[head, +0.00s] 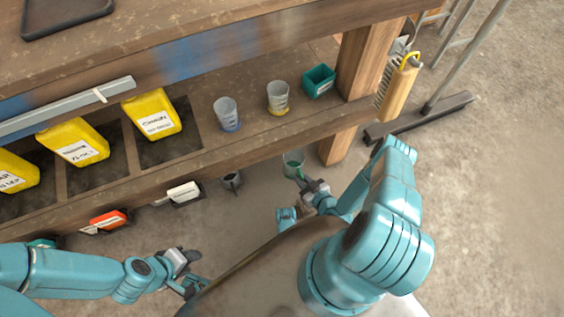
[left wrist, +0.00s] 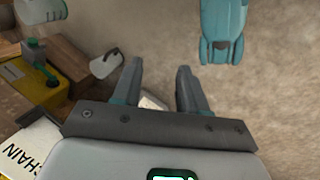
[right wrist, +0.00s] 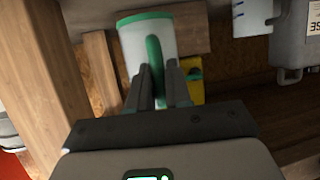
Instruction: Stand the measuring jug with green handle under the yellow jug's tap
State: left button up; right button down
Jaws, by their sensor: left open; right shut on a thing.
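The measuring jug with green handle (head: 293,160) hangs in front of the shelf's edge, off the shelf. My right gripper (head: 311,182) is shut on its green handle, which also shows between the fingers in the right wrist view (right wrist: 155,62). Yellow jugs (head: 155,113) stand in the shelf's bays at the left; their taps are not clear in the head view. In the left wrist view a yellow body with a green fitting (left wrist: 38,50) shows at the left; I cannot tell whether it is a tap. My left gripper (head: 190,272) is open and empty, low in front of the shelf.
A blue-marked measuring jug (head: 227,114), a yellow-marked one (head: 278,98) and a green bin (head: 319,81) stand on the shelf. Red (head: 109,219) and white (head: 184,192) items sit below its front edge. A wooden post (head: 362,65) stands at the right. The floor further right is mostly clear.

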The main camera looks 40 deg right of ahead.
notch_tip(320, 180, down, 6)
jog(key=b, duration=0.2)
jog(key=shift+f+b, duration=0.2)
jog(key=shift+b, duration=0.2)
jog(key=w+b, duration=0.1)
jog(key=w, duration=0.2)
jog(key=w+b, duration=0.1)
jog(key=w, duration=0.2)
jog(key=w+b, duration=0.1)
jog(key=w, duration=0.3)
jog(key=shift+d, duration=0.25)
jog(key=w+b, duration=0.1)
jog(key=w, duration=0.2)
jog(key=shift+f+b, duration=0.65)
jog(key=shift+b, duration=0.05)
pick_arm(q)
jog(key=w+a+f+t, duration=0.1)
jog(key=w+f+t, duration=0.1)
jog(key=w+f, duration=0.3)
notch_tip(320, 180, down, 4)
jog(key=shift+a+r+y, duration=0.25)
jog(key=shift+a+y, duration=0.05)
pick_arm(e)
jog(key=shift+d+r, duration=0.1)
jog(key=shift+r, duration=0.1)
pick_arm(q)
jog(key=shift+w, duration=0.1)
pick_arm(e)
jog(key=shift+f, duration=0.1)
